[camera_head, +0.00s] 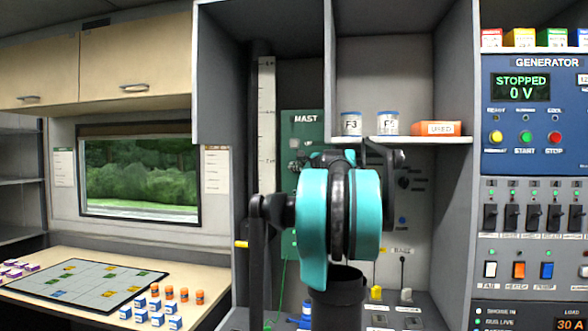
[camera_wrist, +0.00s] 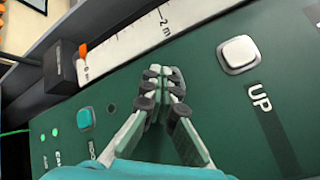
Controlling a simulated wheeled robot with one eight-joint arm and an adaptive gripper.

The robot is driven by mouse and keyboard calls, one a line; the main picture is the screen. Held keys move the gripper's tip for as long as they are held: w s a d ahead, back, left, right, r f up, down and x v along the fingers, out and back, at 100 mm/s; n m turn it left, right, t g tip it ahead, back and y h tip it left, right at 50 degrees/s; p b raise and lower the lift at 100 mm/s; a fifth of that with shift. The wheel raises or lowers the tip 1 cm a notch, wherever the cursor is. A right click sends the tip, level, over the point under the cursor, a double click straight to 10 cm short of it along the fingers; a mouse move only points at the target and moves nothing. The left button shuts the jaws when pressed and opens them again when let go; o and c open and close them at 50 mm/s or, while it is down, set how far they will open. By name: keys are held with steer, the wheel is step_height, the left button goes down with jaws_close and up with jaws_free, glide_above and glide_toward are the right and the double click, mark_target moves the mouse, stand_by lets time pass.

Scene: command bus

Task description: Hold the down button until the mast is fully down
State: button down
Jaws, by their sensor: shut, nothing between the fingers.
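The green mast panel (camera_head: 306,125) stands in the middle bay, partly hidden by my arm. In the wrist view the panel (camera_wrist: 215,95) fills much of the picture, turned sideways. A white square button (camera_wrist: 239,54) sits beside the "UP" label (camera_wrist: 260,97). No button labelled down shows; my fingers cover the panel between these two buttons. My gripper (camera_wrist: 163,78) is shut and empty, its tips over the panel; contact cannot be told. The white mast scale (camera_wrist: 135,42) has an orange pointer (camera_wrist: 83,50) near its low end.
The scale also shows beside the panel in the head view (camera_head: 266,130). A shelf (camera_head: 412,139) above my arm holds two cans and an orange box. The generator panel (camera_head: 530,110) is at the right, a desk with a map board (camera_head: 80,281) at the left.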

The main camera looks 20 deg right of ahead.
steer(key=shift+s+a, duration=0.35)
steer(key=shift+s, duration=0.15)
steer(key=shift+s+a, duration=0.7)
steer(key=shift+s, duration=0.35)
steer(key=shift+s+a, duration=0.7)
steer(key=shift+s, duration=0.35)
steer(key=s+a+f+n+g, duration=0.4)
steer(key=a+f, duration=0.3)
steer(key=f, duration=0.4)
steer(key=s+a+f+n+g+y, duration=0.1)
steer(key=s+a+f+n, duration=0.4)
steer(key=f, duration=0.6)
steer(key=s+a+f+n+g, duration=0.3)
steer(key=a+f+n, duration=0.2)
steer(key=a+f, duration=0.45)
steer(key=s+d+f+n+g+h, duration=0.1)
steer(key=s+f+n+g+h, duration=0.3)
steer(key=s+f, duration=2)
steer(key=f+n, duration=0.1)
steer(key=n, duration=0.4)
steer(key=shift+f+n+g+h, duration=0.3)
steer(key=shift+f+n, duration=0.05)
steer(key=shift+n, duration=0.05)
